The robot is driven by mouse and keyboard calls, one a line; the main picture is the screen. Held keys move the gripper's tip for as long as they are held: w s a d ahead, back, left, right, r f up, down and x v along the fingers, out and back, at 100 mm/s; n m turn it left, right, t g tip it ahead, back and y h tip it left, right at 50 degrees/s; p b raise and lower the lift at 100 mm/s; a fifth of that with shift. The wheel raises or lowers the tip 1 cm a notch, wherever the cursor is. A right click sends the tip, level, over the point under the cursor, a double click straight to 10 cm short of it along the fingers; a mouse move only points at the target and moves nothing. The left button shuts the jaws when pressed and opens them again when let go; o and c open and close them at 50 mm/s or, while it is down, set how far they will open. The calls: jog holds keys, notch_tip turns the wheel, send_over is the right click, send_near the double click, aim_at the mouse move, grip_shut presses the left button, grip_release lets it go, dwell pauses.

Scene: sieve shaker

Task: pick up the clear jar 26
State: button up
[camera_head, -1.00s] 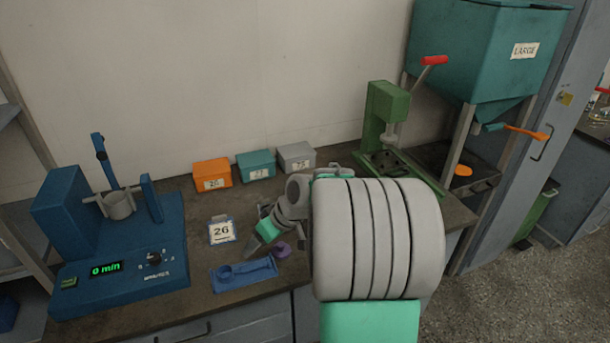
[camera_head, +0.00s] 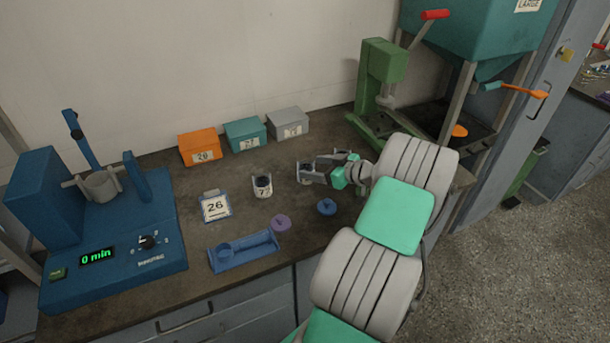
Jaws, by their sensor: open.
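Two small clear jars stand on the dark bench in the head view. One jar (camera_head: 262,187) stands in the open behind the sign. The other jar (camera_head: 303,173) is at the tips of my gripper (camera_head: 311,172), partly hidden by the fingers. The labels on both jars are too small to read, so I cannot tell which is 26. My gripper reaches in from the right, low over the bench, fingers pointing left. It is open. I cannot tell whether the fingers touch the jar or are around it. A sign reading 26 (camera_head: 215,207) stands to the left.
A blue shaker (camera_head: 110,250) showing 0 min stands left. Orange (camera_head: 199,149), teal (camera_head: 245,134) and grey (camera_head: 288,123) boxes line the back. A purple disc (camera_head: 281,223), blue disc (camera_head: 326,206) and blue holder (camera_head: 243,252) lie in front. A green press (camera_head: 382,62) stands right.

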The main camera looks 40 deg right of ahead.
aim_at(299, 167)
jog(key=x, duration=0.2)
jog(key=p+x, duration=0.1)
jog(key=x, duration=0.4)
jog(key=shift+s+a+f, duration=0.15)
jog(key=shift+a+f, duration=0.05)
jog(key=shift+f, duration=0.05)
jog(key=shift+c, duration=0.2)
grip_shut()
